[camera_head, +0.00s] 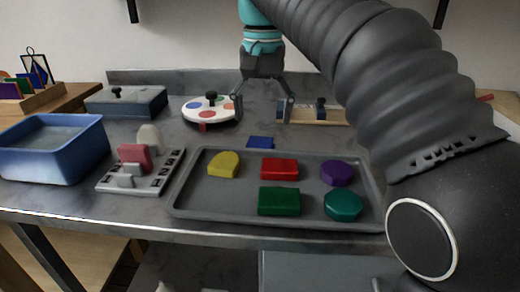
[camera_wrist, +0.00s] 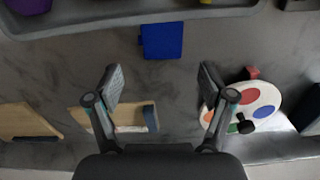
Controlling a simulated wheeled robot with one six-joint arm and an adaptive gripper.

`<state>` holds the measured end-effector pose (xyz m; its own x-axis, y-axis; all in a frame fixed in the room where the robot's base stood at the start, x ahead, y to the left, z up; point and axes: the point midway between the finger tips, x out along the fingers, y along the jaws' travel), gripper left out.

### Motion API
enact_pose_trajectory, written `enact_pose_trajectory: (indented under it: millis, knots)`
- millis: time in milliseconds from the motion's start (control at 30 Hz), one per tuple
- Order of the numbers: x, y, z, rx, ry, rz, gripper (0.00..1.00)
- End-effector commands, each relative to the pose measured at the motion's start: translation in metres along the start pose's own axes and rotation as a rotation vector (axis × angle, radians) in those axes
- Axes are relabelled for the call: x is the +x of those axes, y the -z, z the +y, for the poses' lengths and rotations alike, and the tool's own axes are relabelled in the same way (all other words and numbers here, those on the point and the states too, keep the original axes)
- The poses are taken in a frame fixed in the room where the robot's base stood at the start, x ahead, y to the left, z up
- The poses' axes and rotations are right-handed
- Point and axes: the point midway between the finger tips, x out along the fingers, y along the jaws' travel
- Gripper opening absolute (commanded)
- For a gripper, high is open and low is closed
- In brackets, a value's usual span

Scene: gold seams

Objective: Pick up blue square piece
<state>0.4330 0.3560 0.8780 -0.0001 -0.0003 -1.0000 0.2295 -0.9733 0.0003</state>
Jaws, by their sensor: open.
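The blue square piece (camera_head: 260,142) lies flat on the grey counter, just behind the back rim of the grey tray (camera_head: 178,192). In the wrist view the blue square piece (camera_wrist: 162,41) is at the top middle, beside the tray rim (camera_wrist: 110,22). My gripper (camera_head: 262,102) is above the counter, behind the blue piece. In the wrist view my gripper (camera_wrist: 158,75) has its two fingers spread wide with nothing between them. The blue piece is beyond the fingertips, apart from them.
The tray holds yellow (camera_head: 223,164), red (camera_head: 280,169), purple (camera_head: 337,173), green (camera_head: 279,201) and teal (camera_head: 343,205) pieces. A white disc with coloured spots (camera_head: 208,109) and a wooden block (camera_head: 318,114) stand near my gripper. A blue bin (camera_head: 55,158) is at left.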

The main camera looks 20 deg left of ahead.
Motion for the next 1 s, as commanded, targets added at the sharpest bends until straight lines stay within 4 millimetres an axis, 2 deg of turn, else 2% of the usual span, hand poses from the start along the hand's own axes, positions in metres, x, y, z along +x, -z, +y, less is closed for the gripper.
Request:
enact_pose_trajectory:
  millis: [300,433,667,900,967,1000]
  knots:
    - [0.042,0.004,-0.003,0.003,0.0,-0.001,0.81]
    - [0.049,0.004,-0.003,0.003,0.0,0.0,0.81]
    - [0.049,0.005,-0.003,0.003,0.0,0.0,0.81]
    - [0.049,0.005,-0.003,0.003,0.0,0.0,0.21]
    - [0.049,0.005,-0.003,0.003,0.0,0.0,0.19]
    - [0.049,0.005,-0.003,0.003,0.0,0.0,0.13]
